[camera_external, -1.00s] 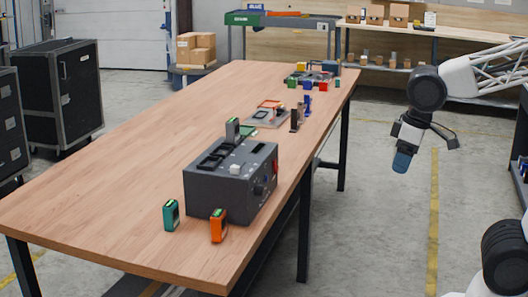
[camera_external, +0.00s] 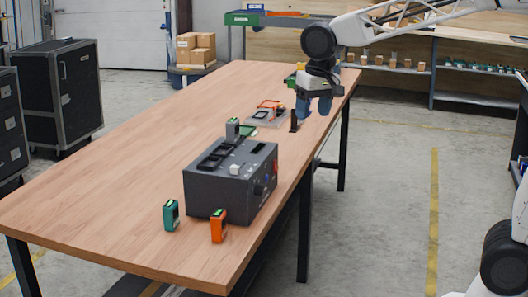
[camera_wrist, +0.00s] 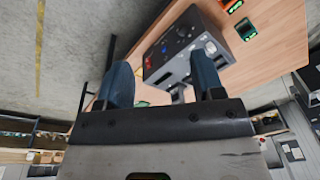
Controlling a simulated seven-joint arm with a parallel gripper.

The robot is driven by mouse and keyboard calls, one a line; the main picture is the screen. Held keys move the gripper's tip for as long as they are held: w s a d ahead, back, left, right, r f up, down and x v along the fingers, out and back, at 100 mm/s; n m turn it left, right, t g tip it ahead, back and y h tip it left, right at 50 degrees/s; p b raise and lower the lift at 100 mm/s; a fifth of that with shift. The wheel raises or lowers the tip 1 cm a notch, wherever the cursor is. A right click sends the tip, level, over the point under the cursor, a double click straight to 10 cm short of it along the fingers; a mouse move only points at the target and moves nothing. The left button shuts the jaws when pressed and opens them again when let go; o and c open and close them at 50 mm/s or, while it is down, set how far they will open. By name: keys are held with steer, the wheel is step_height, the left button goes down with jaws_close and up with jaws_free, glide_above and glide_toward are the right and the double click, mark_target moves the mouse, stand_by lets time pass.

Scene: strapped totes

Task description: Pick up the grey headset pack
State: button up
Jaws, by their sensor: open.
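My gripper (camera_external: 313,107) is open and empty, pointing down over the table's right side, behind and to the right of the charger and apart from the pack. In the wrist view its two blue fingers (camera_wrist: 163,82) are spread, with the charger (camera_wrist: 187,45) beyond them. I cannot surely tell the grey pack there.
A teal pack (camera_external: 171,214) and an orange pack (camera_external: 219,226) stand on the table (camera_external: 110,195) in front of the charger. A grey plate with small parts (camera_external: 265,116) and a dark upright post (camera_external: 293,121) lie near my gripper. The table's left side is clear.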

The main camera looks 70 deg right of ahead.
steer(key=w+d+f+m+g, duration=0.1)
steer(key=w+d+m, duration=0.2)
steer(key=w+d, duration=0.45)
steer(key=w+d+f+m, duration=0.1)
steer(key=w+d+m, duration=0.25)
steer(key=w, duration=0.75)
steer(key=m, duration=0.4)
glide_above(232, 120)
steer(key=shift+g, duration=0.3)
step_height(232, 120, down, 6)
steer(key=shift+w+f, duration=0.1)
steer(key=shift+f, duration=0.05)
steer(key=shift+f, duration=1.35)
steer(key=shift+f, duration=2.55)
